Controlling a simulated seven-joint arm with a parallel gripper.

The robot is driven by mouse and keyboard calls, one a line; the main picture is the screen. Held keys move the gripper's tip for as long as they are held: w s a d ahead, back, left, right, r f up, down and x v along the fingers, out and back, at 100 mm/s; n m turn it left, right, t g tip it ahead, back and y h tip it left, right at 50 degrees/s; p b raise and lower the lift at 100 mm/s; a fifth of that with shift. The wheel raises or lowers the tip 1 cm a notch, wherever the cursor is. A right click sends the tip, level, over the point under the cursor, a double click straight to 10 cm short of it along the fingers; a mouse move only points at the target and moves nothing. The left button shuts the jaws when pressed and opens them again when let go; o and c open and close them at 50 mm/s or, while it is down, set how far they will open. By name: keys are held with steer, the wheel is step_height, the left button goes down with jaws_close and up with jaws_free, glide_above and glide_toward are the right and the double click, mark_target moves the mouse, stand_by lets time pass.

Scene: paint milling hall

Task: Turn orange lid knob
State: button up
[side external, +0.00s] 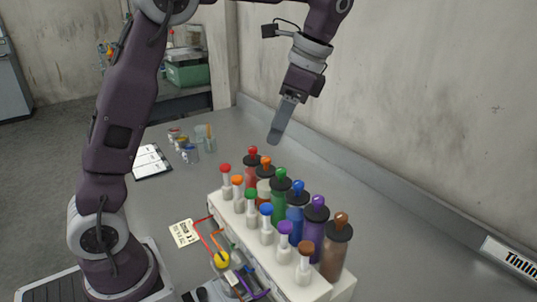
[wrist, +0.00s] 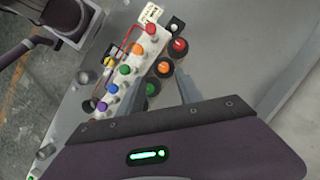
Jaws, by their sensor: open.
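The orange lid knob (side external: 266,161) sits on a dark round lid in the back row of bottles, between the red and green ones. In the wrist view the orange knob (wrist: 163,68) is just beyond my fingertips. My gripper (side external: 275,138) is above the back row, apart from the knob; its fingers (wrist: 160,90) are spread and empty. The green lid knob (wrist: 151,89) shows between the fingers. A second orange knob (side external: 237,181) tops a small white piece in the front row; it also shows in the wrist view (wrist: 137,49).
Red (side external: 252,151), blue (side external: 298,187), purple (side external: 318,202) and brown (side external: 341,219) lid knobs stand close by in the same row. A white rack (side external: 222,208) runs along the front. A wall rises behind the bench. Small jars and a clipboard (side external: 152,161) lie to the left.

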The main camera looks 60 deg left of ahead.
mark_target(267, 157)
steer(key=shift+g, duration=0.3)
steer(key=x, duration=0.5)
steer(key=w+x, duration=0.1)
steer(key=x, duration=0.1)
steer(key=shift+a+f, duration=0.15)
steer(key=shift+f, duration=0.2)
jaws_close()
